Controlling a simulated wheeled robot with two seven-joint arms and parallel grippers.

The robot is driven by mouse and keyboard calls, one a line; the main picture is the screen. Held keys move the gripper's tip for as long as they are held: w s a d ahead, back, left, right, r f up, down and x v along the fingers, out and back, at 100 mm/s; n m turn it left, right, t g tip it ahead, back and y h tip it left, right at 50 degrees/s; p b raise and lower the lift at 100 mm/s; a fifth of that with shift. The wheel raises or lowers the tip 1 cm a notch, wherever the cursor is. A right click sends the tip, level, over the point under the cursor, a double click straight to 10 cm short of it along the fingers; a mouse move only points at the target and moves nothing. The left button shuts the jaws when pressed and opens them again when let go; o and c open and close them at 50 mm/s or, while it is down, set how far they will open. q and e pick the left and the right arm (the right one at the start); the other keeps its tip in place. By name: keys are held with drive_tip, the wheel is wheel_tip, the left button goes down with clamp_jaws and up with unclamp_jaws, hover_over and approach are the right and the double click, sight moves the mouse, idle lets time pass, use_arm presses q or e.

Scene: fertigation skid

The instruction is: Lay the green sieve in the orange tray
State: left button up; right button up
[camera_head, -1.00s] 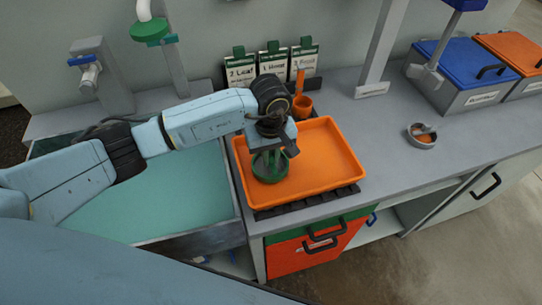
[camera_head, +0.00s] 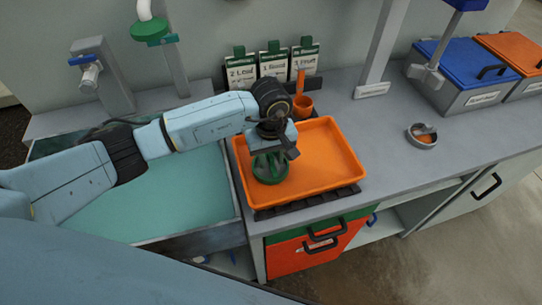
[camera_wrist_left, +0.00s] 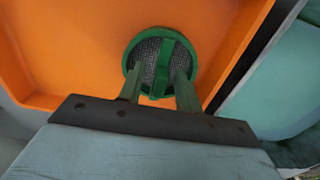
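The green sieve (camera_wrist_left: 148,52), a round green rim with grey mesh and a raised green bar across it, is in the left part of the orange tray (camera_head: 325,155). It appears to rest on the tray floor, inside the walls. My left gripper (camera_head: 268,160) is right above it, pointing down. In the left wrist view, the fingers of my left gripper (camera_wrist_left: 160,88) stand apart on either side of the sieve's bar, with gaps beside it. The gripper partly hides the sieve in the head view. My right gripper is not in view.
A basin of teal water (camera_head: 170,195) lies left of the tray. A small grey bowl (camera_head: 421,137) and lidded bins (camera_head: 465,75) are at the right.

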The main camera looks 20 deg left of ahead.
sight(271, 156)
use_arm(q)
wheel_tip(271, 156, up, 12)
idle(0.4)
idle(1.3)
